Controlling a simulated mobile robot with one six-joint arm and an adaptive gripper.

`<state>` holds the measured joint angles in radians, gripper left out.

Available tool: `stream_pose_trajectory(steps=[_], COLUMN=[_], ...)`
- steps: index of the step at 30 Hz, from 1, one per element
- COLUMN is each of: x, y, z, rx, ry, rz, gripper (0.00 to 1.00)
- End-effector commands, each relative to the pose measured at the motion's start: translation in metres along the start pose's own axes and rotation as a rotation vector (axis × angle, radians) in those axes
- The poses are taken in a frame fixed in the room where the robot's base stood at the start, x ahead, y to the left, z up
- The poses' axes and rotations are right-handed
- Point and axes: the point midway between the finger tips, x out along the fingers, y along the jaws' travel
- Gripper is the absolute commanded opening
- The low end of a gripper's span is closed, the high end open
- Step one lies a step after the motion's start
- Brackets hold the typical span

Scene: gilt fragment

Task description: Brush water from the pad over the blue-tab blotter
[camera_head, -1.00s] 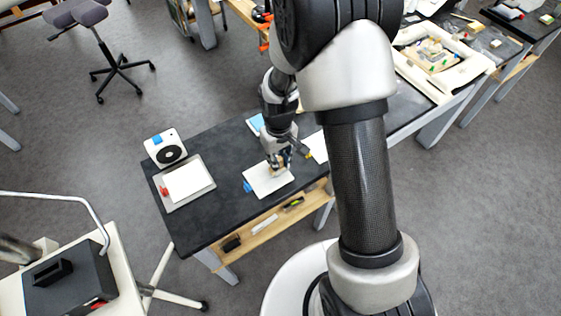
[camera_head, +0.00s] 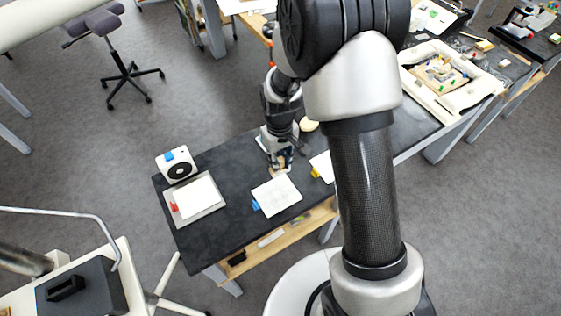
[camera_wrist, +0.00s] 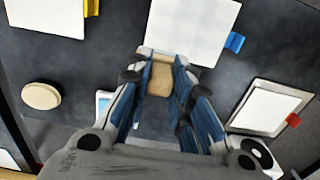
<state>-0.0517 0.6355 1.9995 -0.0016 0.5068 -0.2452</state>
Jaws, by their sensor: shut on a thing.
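The blue-tab blotter (camera_head: 277,197) is a white sheet on the dark table, its blue tab (camera_head: 256,206) at the left corner. It also shows at the top of the wrist view (camera_wrist: 190,22). My gripper (camera_head: 280,167) is above its far edge. In the wrist view my gripper (camera_wrist: 163,60) is shut on a tan brush (camera_wrist: 160,79), whose front end is at the blotter's near edge; I cannot tell whether they touch. A light-blue, white-edged thing, perhaps the pad (camera_wrist: 102,104), lies behind my left finger and is mostly hidden.
A red-tab blotter (camera_head: 195,197) lies on a grey tray at left. A yellow-tab blotter (camera_head: 323,166) is partly behind my arm. A white device (camera_head: 177,165) with a black disc stands at the far left. A round cream block (camera_head: 309,125) is further back. Bare table lies between them.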

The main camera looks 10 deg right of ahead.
Motion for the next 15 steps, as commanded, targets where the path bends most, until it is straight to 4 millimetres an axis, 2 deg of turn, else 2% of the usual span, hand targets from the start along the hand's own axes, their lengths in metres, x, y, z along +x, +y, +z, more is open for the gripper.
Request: stream_pose_trajectory(steps=[1, 7, 15], x=[-0.008, -0.026, -0.031], y=[0.000, 0.000, -0.001], z=[-0.001, -0.003, -0.004], rx=[0.000, 0.001, 0.001], ry=[0.001, 0.002, 0.001], rz=[0.000, 0.000, 0.000], gripper=[0.01, 0.01, 0.01])
